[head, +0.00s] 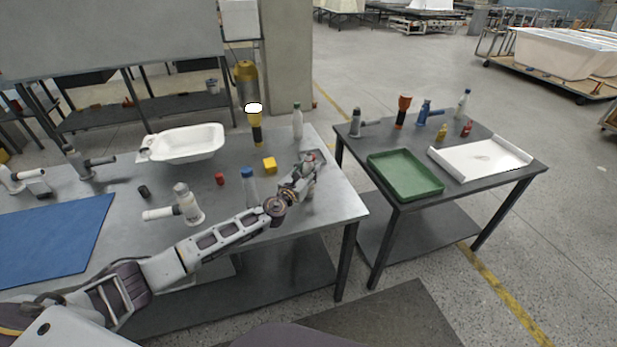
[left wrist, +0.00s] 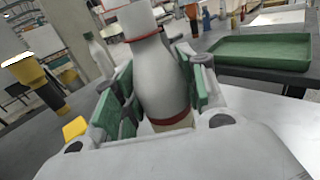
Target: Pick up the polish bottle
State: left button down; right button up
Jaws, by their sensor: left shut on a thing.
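My left gripper (head: 308,162) is over the right end of the near grey table (head: 325,205). In the left wrist view, its green-padded fingers are shut on a pale grey-white bottle (left wrist: 160,82) with red bands near its cap and base. I take this to be the polish bottle, though no label is readable. It stands between the two fingers, close to upright in that view. In the head view the gripper mostly hides it, and I cannot tell whether its base touches the table. My right gripper is not in view.
A white basin (head: 185,143) is farther left. The second table holds a green tray (head: 405,174) and white tray (head: 480,157).

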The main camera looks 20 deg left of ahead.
pick_arm(q)
jog(key=shift+r+p, duration=0.45)
jog(key=shift+r, duration=0.55)
notch_tip(320, 180, up, 8)
jog(key=p, duration=0.2)
jog(key=shift+p, duration=0.3)
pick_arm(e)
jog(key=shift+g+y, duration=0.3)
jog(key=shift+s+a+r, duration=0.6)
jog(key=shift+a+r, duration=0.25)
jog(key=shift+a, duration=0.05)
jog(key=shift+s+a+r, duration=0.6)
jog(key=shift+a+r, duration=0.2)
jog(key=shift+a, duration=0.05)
